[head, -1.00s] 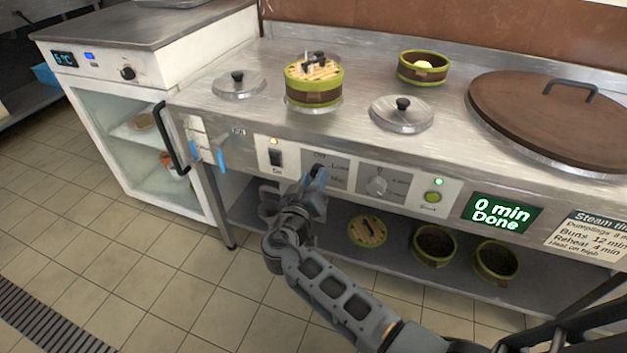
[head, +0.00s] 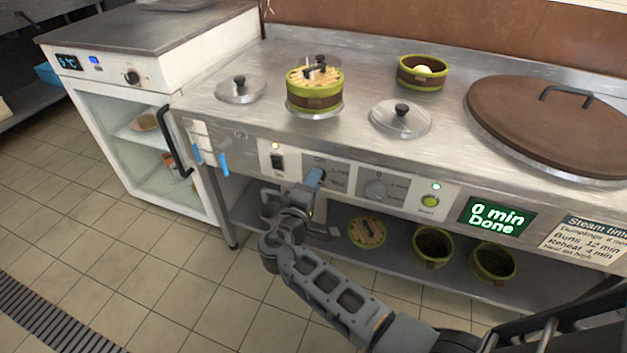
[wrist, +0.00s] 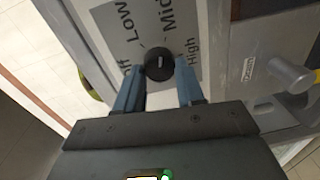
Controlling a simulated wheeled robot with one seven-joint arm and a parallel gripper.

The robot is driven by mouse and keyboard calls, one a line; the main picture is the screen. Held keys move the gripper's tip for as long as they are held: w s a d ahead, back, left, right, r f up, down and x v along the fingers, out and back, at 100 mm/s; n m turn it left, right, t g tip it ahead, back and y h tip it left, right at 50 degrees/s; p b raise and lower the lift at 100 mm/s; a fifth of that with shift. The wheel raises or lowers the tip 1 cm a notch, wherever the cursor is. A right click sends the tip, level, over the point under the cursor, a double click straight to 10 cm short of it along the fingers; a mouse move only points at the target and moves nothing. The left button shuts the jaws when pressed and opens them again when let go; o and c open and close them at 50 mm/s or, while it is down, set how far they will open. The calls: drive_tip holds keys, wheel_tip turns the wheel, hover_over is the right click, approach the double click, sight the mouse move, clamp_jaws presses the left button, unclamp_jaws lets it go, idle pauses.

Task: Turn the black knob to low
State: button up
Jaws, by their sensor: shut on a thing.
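The black knob (wrist: 158,64) sits on a grey dial plate marked Off, Low, Mid and High, seen in the wrist view. It has a short white mark on its face; which label the mark points to I cannot tell for sure. My gripper (wrist: 158,82) has its two blue fingers on either side of the knob and is shut on it. In the head view my gripper (head: 316,179) is at the front panel, and its fingers hide the knob there.
A silver knob (head: 376,189) is to the right on the panel, with a lit green button (head: 430,201) and a "0 min Done" display (head: 495,216) beyond. A switch (head: 278,162) is to the left. Steamer baskets (head: 433,247) stand on the shelf below.

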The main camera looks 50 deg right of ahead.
drive_tip(key=n+p, duration=0.3)
drive_tip(key=n, duration=0.5)
drive_tip(key=shift+f+g+p, duration=0.1)
drive_tip(key=shift+g+p, duration=0.2)
drive_tip(key=shift+n, duration=0.4)
drive_tip(key=o, duration=1)
drive_tip(key=shift+o, duration=0.2)
drive_tip(key=shift+a, duration=0.15)
drive_tip(key=v, duration=0.7)
drive_tip(key=shift+a, duration=0.3)
drive_tip(key=shift+f, duration=0.1)
